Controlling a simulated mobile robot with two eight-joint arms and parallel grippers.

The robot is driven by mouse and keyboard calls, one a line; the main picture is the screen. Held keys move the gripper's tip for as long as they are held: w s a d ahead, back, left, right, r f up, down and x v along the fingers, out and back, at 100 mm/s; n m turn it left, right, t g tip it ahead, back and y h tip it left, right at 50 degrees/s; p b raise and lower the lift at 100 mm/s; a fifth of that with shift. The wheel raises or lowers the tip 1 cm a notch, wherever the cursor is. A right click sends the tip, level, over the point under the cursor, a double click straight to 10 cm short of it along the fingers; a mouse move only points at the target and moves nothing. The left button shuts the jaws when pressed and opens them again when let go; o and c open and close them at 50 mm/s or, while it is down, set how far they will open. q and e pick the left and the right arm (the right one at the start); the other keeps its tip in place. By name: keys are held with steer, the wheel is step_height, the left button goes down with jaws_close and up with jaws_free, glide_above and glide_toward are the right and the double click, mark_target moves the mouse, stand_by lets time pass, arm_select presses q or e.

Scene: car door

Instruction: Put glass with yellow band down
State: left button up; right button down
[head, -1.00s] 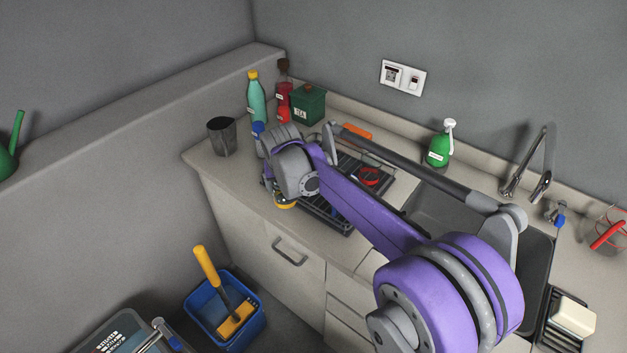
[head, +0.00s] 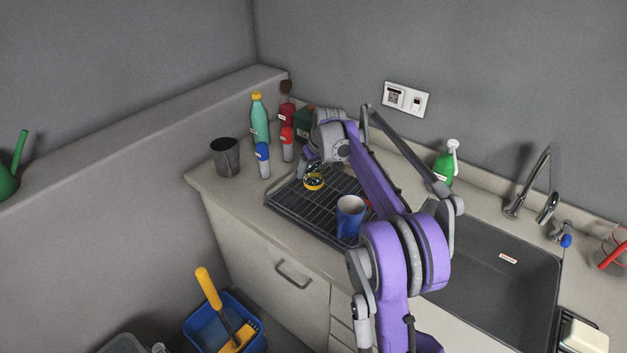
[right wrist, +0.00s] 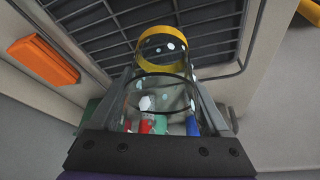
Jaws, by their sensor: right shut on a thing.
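The glass with the yellow band (head: 313,183) is at the back left part of the black drying rack (head: 284,204) in the head view. My right gripper (head: 311,172) is shut on it from above and partly hides it. In the right wrist view the clear glass (right wrist: 160,90) sits between the two fingers, with its yellow band (right wrist: 162,36) at the far end and the rack's bars (right wrist: 205,25) beyond. I cannot tell whether the glass touches the rack. My left gripper is not in view.
A blue cup (head: 349,218) stands at the rack's front right. Bottles with blue (head: 263,160) and red (head: 287,144) caps, a teal bottle (head: 259,119) and a dark metal cup (head: 225,158) stand behind and left. The sink (head: 490,262) is at right. An orange block (right wrist: 43,60) lies beside the rack.

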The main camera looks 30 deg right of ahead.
mark_target(311, 177)
steer(key=shift+f, duration=1.8)
steer(key=shift+f, duration=0.1)
steer(key=shift+f, duration=0.15)
jaws_free()
steer(key=shift+w+r, duration=0.1)
steer(key=shift+r, duration=0.2)
steer(key=v, duration=1.2)
